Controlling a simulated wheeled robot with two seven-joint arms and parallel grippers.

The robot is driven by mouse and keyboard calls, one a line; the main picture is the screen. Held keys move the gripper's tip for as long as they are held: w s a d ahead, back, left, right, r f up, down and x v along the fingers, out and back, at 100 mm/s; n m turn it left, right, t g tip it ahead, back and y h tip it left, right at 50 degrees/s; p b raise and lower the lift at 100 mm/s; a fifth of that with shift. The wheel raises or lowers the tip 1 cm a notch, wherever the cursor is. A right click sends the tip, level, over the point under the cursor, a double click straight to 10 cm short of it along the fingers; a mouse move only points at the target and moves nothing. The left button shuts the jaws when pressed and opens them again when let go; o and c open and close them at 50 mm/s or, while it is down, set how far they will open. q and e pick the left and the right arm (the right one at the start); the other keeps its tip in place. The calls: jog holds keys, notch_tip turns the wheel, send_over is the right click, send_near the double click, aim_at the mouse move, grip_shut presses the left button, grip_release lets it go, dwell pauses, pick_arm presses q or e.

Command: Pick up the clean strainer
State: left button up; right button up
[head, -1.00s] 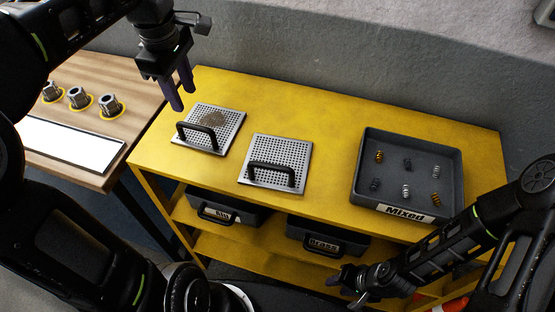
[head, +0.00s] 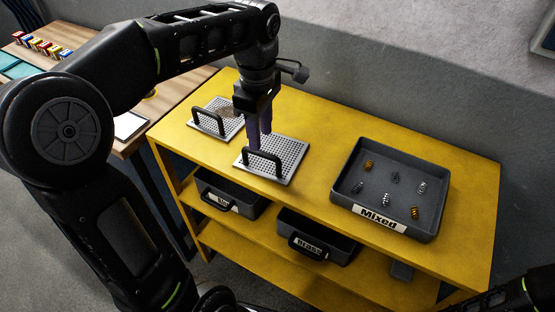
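The clean strainer (head: 290,152), a square perforated metal plate with a black handle (head: 264,164) along its front edge, lies flat on the yellow bench. A second strainer (head: 208,120) to its left has a brown dirty patch, now partly behind my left gripper. My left gripper (head: 259,140) points down over the clean strainer, its purple fingers just behind and above the handle. The fingers look parted with nothing between them; whether they touch the handle cannot be told. Only part of my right arm shows at the lower right corner; its gripper is out of view.
A grey tray labelled Mixed (head: 372,218) holds several springs on the right of the yellow bench (head: 320,110). Two grey bins, one labelled Brass (head: 312,250), sit on the shelf below. A wooden table (head: 185,85) adjoins at left. Bare bench lies between strainer and tray.

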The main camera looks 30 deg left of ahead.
aim_at(261, 152)
pick_arm(q)
jog(key=shift+a, duration=0.15)
jog(key=shift+d+f, duration=0.15)
jog(key=shift+d, duration=0.05)
jog(key=shift+f, duration=1.15)
jog(key=shift+a+f, duration=0.1)
jog(key=shift+f, duration=0.05)
notch_tip(261, 152, down, 5)
jog(key=shift+w+a+p, duration=0.1)
jog(key=shift+p, duration=0.65)
jog(key=shift+c, duration=0.6)
grip_shut()
